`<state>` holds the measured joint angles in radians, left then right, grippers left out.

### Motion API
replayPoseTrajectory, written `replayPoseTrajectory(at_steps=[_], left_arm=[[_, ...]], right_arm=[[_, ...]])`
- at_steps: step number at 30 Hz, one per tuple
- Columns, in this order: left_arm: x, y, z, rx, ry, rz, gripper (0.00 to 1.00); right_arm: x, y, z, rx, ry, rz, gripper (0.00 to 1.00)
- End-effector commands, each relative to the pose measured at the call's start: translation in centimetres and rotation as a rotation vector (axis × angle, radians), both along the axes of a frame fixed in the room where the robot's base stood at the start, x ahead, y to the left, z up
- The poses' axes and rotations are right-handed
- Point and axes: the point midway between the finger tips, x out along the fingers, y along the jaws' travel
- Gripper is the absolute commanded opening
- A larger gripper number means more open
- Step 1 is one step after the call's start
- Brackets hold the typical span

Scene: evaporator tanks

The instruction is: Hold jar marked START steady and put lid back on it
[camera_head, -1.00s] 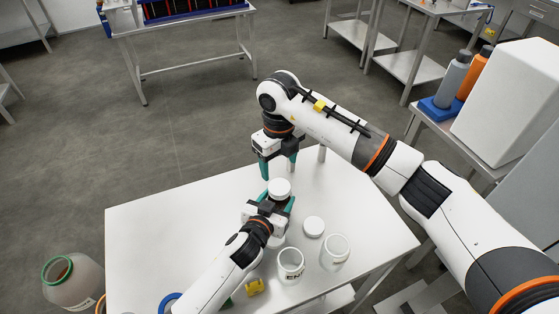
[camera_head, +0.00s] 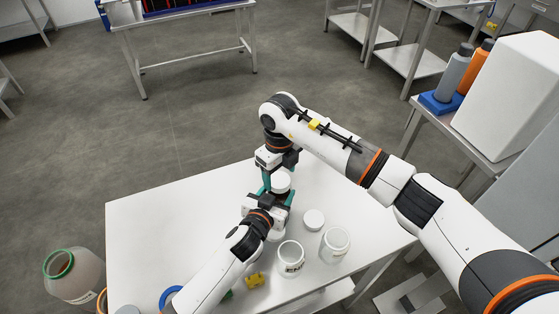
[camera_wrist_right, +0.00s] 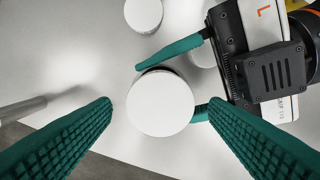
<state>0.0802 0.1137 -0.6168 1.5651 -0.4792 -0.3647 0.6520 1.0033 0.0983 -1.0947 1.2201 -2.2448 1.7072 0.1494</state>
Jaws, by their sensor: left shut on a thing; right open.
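A round white lid (camera_head: 281,182) sits over a jar at the far middle of the table; it also shows as a white disc in the right wrist view (camera_wrist_right: 161,104). The jar's body and any marking are hidden beneath it. My left gripper (camera_head: 277,195) is shut around this jar from the near side, its teal fingers on either side below the lid in the right wrist view. My right gripper (camera_wrist_right: 160,112) is open, pointing down from above, with its fingers on either side of the lid and visible gaps in the wrist view.
Another white round thing is partly under my left arm. A yellow piece (camera_head: 254,280) lies nearby. The table's left side is clear.

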Motion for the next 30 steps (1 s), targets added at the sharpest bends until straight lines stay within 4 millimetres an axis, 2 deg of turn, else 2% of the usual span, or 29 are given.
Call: replayPoseTrajectory(at_steps=[6, 14, 15, 17, 23, 27, 30], left_arm=[[0.0, 0.0, 0.0, 0.000, 0.000, 0.000, 0.00], [0.0, 0.0, 0.0, 0.000, 0.000, 0.000, 0.00], [0.0, 0.0, 0.0, 0.000, 0.000, 0.000, 0.00], [0.0, 0.0, 0.0, 0.000, 0.000, 0.000, 0.00], [0.0, 0.0, 0.0, 0.000, 0.000, 0.000, 0.00], [0.0, 0.0, 0.0, 0.000, 0.000, 0.000, 0.00], [0.0, 0.0, 0.0, 0.000, 0.000, 0.000, 0.00]], right_arm=[[0.0, 0.0, -1.6, 0.000, 0.000, -0.001, 0.69], [0.0, 0.0, -1.7, 0.001, -0.001, 0.000, 0.69], [0.0, 0.0, -1.7, 0.001, -0.001, 0.000, 0.67], [0.0, 0.0, -1.7, 0.001, -0.001, 0.000, 0.57], [0.0, 0.0, -1.7, 0.001, -0.001, 0.000, 0.25], [0.0, 0.0, -1.7, 0.001, -0.001, -0.008, 0.23], [0.0, 0.0, -1.7, 0.000, -0.001, -0.090, 0.23]])
